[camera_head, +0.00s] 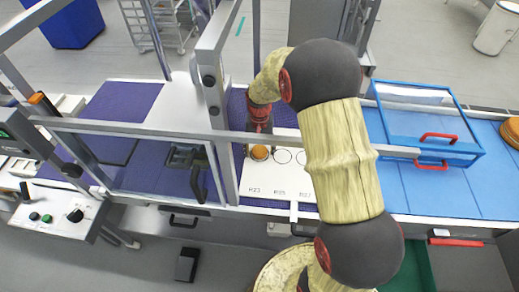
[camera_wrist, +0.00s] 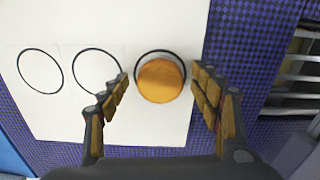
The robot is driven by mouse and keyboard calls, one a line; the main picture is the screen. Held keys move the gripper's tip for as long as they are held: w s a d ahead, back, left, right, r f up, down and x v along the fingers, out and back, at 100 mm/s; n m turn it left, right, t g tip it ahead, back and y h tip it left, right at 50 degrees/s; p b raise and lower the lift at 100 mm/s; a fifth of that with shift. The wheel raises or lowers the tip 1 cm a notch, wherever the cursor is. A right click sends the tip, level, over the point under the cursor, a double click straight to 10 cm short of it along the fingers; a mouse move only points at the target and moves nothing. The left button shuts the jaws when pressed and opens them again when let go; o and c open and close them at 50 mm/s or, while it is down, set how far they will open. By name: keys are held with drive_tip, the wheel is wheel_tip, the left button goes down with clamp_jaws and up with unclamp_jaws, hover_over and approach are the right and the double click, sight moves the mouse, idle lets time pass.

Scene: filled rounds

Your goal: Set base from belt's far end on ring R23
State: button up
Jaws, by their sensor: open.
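The base, a round orange-brown disc (camera_head: 259,152), sits on the leftmost ring of the white card (camera_head: 280,187) in the head view, above the label R23. In the wrist view the base (camera_wrist: 160,82) covers most of that ring (camera_wrist: 150,51), whose dark line shows along its upper edge. My gripper (camera_head: 259,135) is right over it, pointing down. In the wrist view my gripper (camera_wrist: 160,88) is open, one finger on each side of the base, with gaps showing. The exact height of the fingers above the card is hard to tell.
Two other rings (camera_wrist: 97,72) on the card are empty. The blue-purple belt (camera_head: 120,105) runs under a grey frame with a post (camera_head: 213,90) close to the left of my gripper. A clear blue-edged bin (camera_head: 425,125) with red handles stands at the right.

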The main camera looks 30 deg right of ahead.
sight(259, 150)
wheel_tip(259, 150, up, 12)
drive_tip(key=p, duration=0.1)
drive_tip(key=shift+r, duration=0.1)
idle(0.6)
